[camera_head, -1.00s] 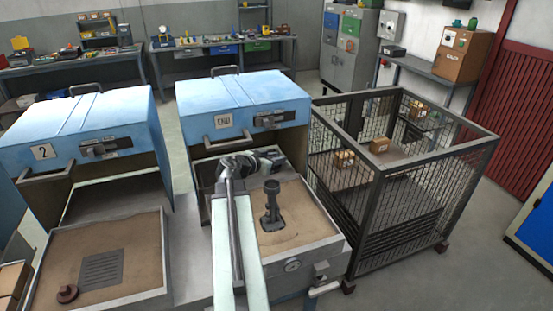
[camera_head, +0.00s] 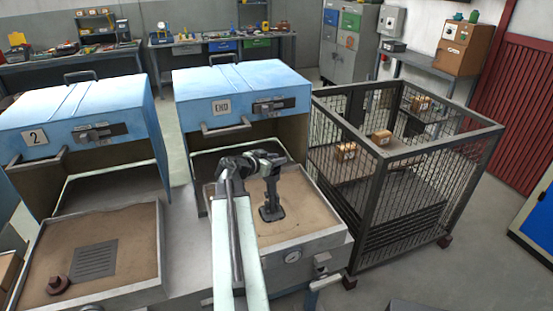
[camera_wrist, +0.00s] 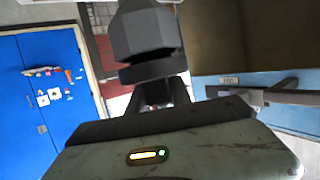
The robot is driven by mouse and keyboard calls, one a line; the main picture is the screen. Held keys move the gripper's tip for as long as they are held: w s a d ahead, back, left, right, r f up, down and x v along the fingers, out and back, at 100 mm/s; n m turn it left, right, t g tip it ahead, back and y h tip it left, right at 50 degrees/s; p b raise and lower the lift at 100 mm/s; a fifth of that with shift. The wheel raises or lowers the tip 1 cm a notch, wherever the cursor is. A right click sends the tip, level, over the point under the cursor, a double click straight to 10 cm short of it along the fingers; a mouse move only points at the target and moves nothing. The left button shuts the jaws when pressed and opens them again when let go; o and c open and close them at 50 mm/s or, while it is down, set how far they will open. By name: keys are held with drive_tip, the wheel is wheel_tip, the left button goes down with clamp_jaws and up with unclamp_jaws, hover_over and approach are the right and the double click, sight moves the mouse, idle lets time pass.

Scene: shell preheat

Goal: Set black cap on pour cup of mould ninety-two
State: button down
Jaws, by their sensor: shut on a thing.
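A dark grey mould (camera_head: 271,198) stands upright on the sand tray (camera_head: 335,239) of the END furnace. Its foot rests on the sand. My gripper (camera_head: 268,166) is at the mould's top end, and the pour cup there is hidden or merged with it. I cannot tell whether they touch. In the wrist view a black faceted piece (camera_wrist: 147,33) stands at the top middle, at the jaws; I take it to be the black cap in my shut gripper. No number is readable on the mould.
The END furnace (camera_head: 240,90) stands open behind the tray. Furnace 2 (camera_head: 80,120) stands left, its sand tray holding a grate (camera_head: 96,259) and a reddish-brown knobbed disc (camera_head: 57,285). A wire-mesh cage (camera_head: 420,200) with small boxes stands close on the right.

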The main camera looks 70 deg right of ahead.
idle(0.3)
drive_tip(key=c, duration=1.1)
unclamp_jaws()
drive_tip(key=shift+a+r, duration=0.1)
drive_tip(key=shift+a, duration=0.1)
